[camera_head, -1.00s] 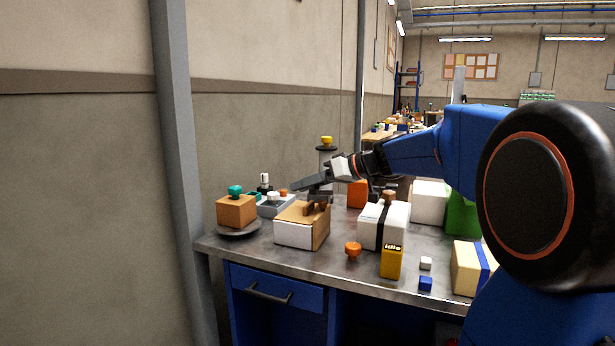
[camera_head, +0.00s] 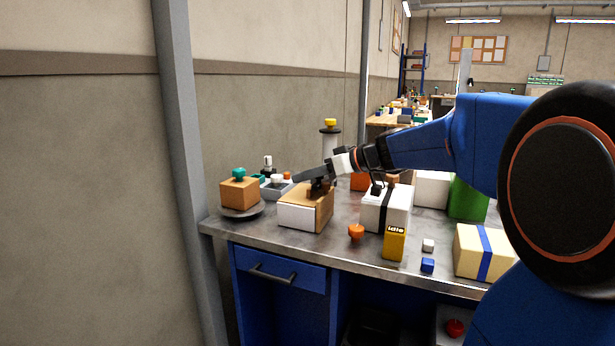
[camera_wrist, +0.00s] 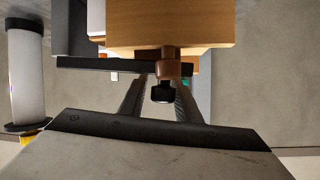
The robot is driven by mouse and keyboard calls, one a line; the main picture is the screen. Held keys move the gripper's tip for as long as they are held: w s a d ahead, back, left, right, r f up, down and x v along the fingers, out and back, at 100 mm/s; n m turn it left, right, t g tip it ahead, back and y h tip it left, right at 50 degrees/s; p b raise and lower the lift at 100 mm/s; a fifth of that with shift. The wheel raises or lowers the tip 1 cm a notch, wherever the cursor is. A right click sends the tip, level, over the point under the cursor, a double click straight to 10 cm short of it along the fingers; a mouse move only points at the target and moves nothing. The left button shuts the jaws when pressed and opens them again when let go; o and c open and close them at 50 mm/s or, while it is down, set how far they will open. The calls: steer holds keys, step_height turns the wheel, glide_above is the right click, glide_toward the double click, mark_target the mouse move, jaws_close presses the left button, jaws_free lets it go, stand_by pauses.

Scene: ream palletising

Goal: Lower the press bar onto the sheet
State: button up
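A white-and-tan box (camera_head: 297,217) stands on the bench at left of centre, with a cut-away dark slope on its top. My gripper (camera_head: 319,187) is over this box, its dark fingers at its top. In the wrist view, my fingers (camera_wrist: 160,100) reach towards a brown post with a black end (camera_wrist: 162,92). The post is in front of a wooden block (camera_wrist: 170,22), and a dark bar (camera_wrist: 95,63) crosses beside it. The fingers stand apart with the post between them; whether they touch it is hidden. I cannot make out a sheet or surely name the press bar.
An orange block with a teal knob (camera_head: 239,192) sits on a round plate at left. A yellow-topped post (camera_head: 330,140) stands behind.

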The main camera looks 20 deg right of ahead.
steer(key=v, duration=1.7)
steer(key=shift+s, duration=0.15)
steer(key=shift+d, duration=0.1)
stand_by(0.4)
